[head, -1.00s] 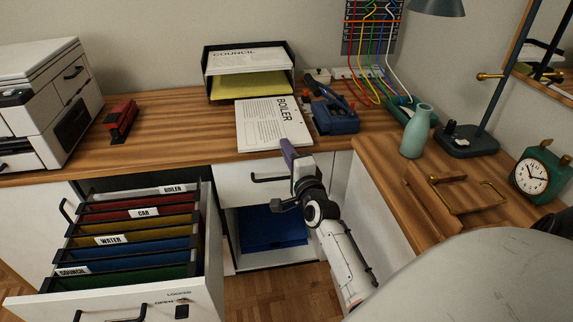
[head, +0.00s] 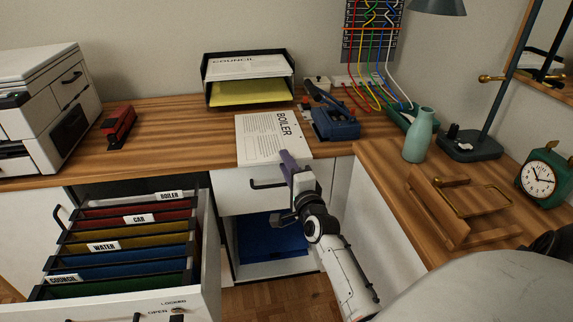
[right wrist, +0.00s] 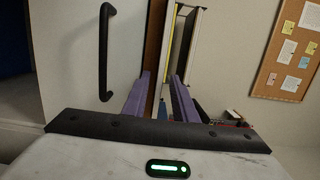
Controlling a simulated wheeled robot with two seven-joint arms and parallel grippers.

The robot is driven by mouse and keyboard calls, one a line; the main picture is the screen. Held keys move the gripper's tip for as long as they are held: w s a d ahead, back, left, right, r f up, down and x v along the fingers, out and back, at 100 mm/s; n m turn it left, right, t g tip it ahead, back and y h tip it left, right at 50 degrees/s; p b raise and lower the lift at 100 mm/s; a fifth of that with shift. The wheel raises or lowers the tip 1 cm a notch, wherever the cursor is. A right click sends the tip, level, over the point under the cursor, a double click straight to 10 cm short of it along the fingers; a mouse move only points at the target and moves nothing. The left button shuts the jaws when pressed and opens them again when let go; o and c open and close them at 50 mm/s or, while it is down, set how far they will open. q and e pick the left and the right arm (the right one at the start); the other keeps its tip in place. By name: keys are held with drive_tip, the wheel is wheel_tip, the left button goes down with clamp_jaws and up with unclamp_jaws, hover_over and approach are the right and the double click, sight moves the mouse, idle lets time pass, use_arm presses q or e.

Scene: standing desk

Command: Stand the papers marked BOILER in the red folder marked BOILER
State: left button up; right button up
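The BOILER papers (head: 270,138) lie flat on the desk, their front edge at the desk's front edge. The red BOILER folder (head: 140,207) hangs at the back of the open file drawer, with its white label (head: 171,195) showing. My right gripper (head: 286,166) is at the front edge of the papers, one purple finger over their top. In the right wrist view, its two purple fingers (right wrist: 161,88) stand apart, with the desk edge and a pale strip beyond them. Whether the papers lie between them is unclear. My left gripper is out of view.
The drawer also holds CAR, WATER and COUNCIL folders (head: 115,260). A black tray (head: 250,104) with COUNCIL papers stands behind the BOILER papers. A blue punch (head: 336,124) is close on their right. A red stapler (head: 118,125) is far left; the desk between is clear.

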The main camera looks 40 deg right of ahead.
use_arm(q)
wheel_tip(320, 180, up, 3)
drive_tip(key=p, duration=0.3)
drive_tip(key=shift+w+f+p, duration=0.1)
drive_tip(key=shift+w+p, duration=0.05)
drive_tip(key=shift+p, duration=0.2)
use_arm(e)
drive_tip(key=v, duration=0.7)
drive_tip(key=shift+s+r, duration=0.2)
drive_tip(key=shift+s, duration=0.05)
drive_tip(key=shift+a, duration=0.1)
use_arm(q)
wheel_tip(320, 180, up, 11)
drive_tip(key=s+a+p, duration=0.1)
drive_tip(key=p, duration=1.3)
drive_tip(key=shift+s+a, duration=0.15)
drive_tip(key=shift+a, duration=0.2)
use_arm(e)
drive_tip(key=s+a+f+n+g+y, duration=0.2)
drive_tip(key=s+a+n+g+y, duration=0.2)
drive_tip(key=s+a+n, duration=0.7)
drive_tip(key=s+a+f+n+g+y, duration=0.3)
drive_tip(key=s+a+n+g+y, duration=0.1)
drive_tip(key=s+a+n, duration=0.7)
drive_tip(key=a+n+y, duration=0.1)
drive_tip(key=a+n, duration=0.1)
drive_tip(key=a, duration=0.2)
drive_tip(key=shift+s+a+f+n+y, duration=0.25)
drive_tip(key=shift+s+a+n+y, duration=0.05)
drive_tip(key=shift+s+a, duration=0.1)
